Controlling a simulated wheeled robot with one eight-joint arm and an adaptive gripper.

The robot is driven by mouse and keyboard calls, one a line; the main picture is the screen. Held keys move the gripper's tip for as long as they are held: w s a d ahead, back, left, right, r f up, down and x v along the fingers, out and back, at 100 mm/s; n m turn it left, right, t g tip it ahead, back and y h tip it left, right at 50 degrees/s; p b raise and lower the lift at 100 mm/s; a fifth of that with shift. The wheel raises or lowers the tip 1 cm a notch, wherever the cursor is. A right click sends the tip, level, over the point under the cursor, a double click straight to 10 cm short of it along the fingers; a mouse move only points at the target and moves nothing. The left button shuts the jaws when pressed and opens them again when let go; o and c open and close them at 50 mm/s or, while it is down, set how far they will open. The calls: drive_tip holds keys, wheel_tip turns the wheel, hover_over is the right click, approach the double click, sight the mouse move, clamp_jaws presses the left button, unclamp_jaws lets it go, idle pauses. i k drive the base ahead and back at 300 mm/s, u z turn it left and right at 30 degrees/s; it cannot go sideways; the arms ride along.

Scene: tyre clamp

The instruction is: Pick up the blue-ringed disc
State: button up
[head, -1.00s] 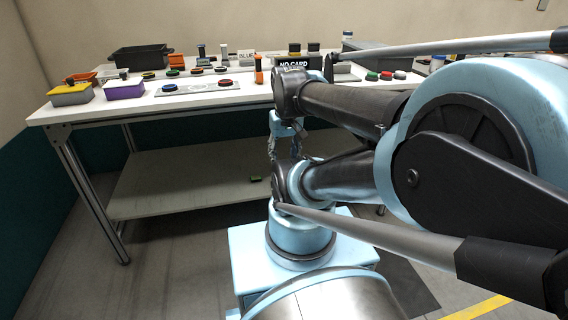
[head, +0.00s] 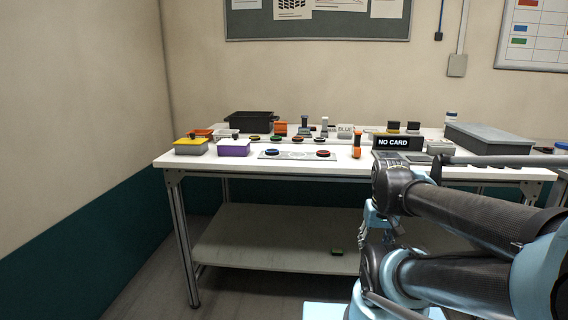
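A dark disc with a blue ring (head: 272,152) lies at the left end of a flat grey plate (head: 297,155) near the front of the white table. A second disc with a red ring (head: 322,153) lies at the plate's right end. My gripper (head: 372,232) hangs below the table top's front edge, right of the plate and apart from the discs. It is small and partly covered by my arm links, so I cannot tell whether its fingers are open.
The white table (head: 190,161) also holds a yellow-topped box (head: 191,146), a purple box (head: 234,147), a black bin (head: 250,122), an orange upright piece (head: 356,146), a NO CARD sign (head: 398,142) and a grey case (head: 497,138). Several small discs lie behind the plate.

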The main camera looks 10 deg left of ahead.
sight(271, 151)
drive_tip(key=z, duration=1.55)
drive_tip(key=k, duration=0.85)
drive_tip(key=u, duration=1.15)
drive_tip(key=i, duration=0.9)
